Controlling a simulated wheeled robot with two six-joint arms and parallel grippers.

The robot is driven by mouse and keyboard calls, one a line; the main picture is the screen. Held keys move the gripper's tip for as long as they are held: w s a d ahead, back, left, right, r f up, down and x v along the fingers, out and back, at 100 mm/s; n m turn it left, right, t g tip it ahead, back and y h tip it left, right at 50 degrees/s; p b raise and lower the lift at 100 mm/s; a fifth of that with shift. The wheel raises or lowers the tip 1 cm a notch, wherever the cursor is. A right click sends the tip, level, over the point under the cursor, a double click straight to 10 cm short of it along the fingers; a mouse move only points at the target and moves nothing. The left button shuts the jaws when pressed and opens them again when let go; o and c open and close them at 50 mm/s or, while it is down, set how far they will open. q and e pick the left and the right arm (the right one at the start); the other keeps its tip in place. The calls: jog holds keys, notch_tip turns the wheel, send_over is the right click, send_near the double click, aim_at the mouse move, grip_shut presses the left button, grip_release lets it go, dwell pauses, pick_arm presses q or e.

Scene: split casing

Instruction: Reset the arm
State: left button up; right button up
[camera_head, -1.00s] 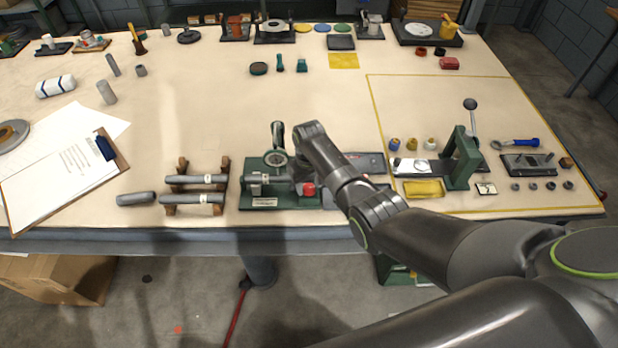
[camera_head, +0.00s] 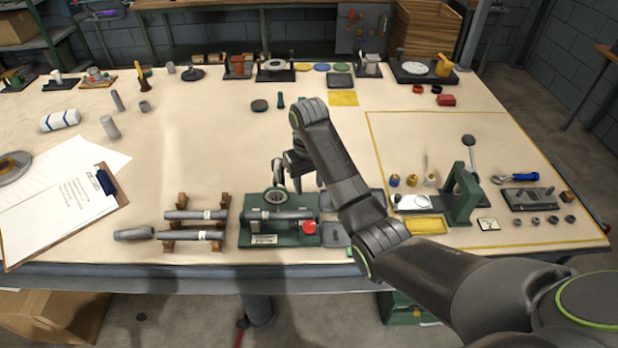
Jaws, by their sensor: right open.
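My right arm (camera_head: 345,190) reaches in from the lower right. My right gripper (camera_head: 298,187) hangs open just behind and above a green fixture (camera_head: 258,240), pointing down, partly hidden by its own wrist. It appears empty. The fixture has a round dial (camera_head: 275,197), an upright grey lever (camera_head: 278,170) and a red knob (camera_head: 309,227). A grey cylinder (camera_head: 275,214) lies across the fixture, apart from the gripper. My left gripper is not in view.
A green press (camera_head: 462,195) stands inside the yellow outline at right. A clipboard (camera_head: 65,205) lies at left.

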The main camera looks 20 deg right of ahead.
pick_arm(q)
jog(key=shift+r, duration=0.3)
pick_arm(e)
jog(key=shift+r, duration=0.65)
